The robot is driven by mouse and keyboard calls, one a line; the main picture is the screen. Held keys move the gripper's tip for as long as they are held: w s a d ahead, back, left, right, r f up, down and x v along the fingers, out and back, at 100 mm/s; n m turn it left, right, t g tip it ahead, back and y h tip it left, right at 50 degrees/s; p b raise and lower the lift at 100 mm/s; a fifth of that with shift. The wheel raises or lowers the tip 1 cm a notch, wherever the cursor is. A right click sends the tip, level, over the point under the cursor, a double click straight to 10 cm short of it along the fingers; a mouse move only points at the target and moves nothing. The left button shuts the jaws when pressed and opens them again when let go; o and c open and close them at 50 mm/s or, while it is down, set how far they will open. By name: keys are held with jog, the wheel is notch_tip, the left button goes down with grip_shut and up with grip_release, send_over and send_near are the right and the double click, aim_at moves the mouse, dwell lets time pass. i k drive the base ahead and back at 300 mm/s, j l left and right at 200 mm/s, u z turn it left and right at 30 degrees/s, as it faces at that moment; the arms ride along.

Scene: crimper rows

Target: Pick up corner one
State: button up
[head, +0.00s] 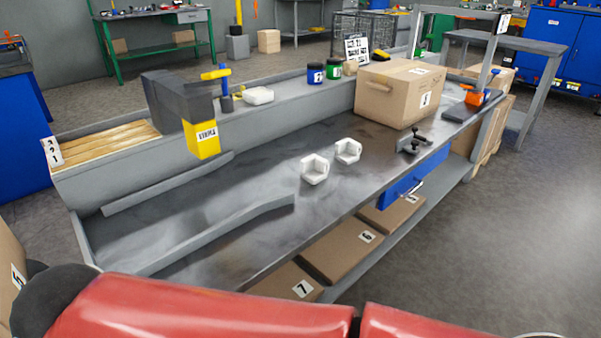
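Two small white corner pieces stand on the grey metal workbench (262,160) in the head view. One corner piece (315,170) is nearer and to the left. The other corner piece (347,151) is a little farther back and to the right, with a small gap between them. I cannot read a number on either, so I cannot tell which is corner one. Red parts of my arm cross the bottom of the picture. My gripper is not in view.
A cardboard box (401,93) stands behind the corners to the right. A dark clamp (413,143) sits near the bench's front edge. A yellow-and-grey block-shaped machine (201,139) is at the left, near grey rails (222,229). The bench around the corners is clear.

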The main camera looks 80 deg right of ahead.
aim_at(314, 168)
jog(key=z, duration=2.7)
jog(key=k+j+u, duration=0.1)
jog(key=u, duration=2.5)
jog(key=l+z, duration=0.2)
jog(key=z, duration=1.4)
jog(key=i+l, duration=0.1)
jog(key=l, duration=0.2)
jog(key=i+l+z, duration=0.1)
jog(key=l, duration=0.25)
jog(key=i+l, duration=0.15)
jog(key=l, duration=0.15)
